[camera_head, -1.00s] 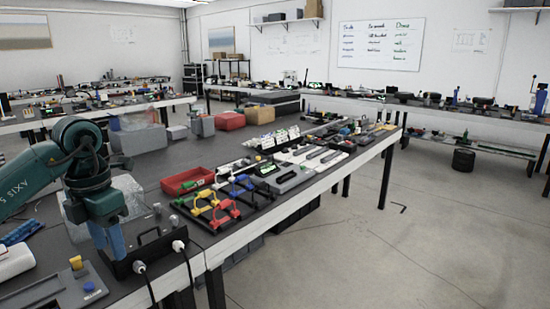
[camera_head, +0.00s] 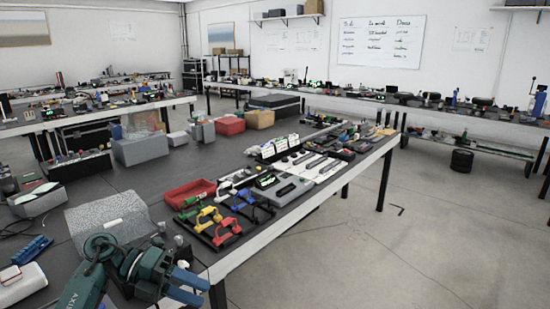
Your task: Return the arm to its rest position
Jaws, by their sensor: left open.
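My left arm comes in at the bottom left in the head view, teal and folded low near the table's front edge. My left gripper (camera_head: 199,290) has two blue fingers that point right, spread apart with nothing between them. It is near the table edge, in front of the coloured handles. My right arm and right gripper are not in the picture.
A red tray (camera_head: 190,193) and several coloured handles (camera_head: 210,222) lie on the long table beyond the gripper. A grey foam block (camera_head: 108,220) stands behind the arm. A blue rack (camera_head: 33,249) and a white case (camera_head: 20,285) are at left.

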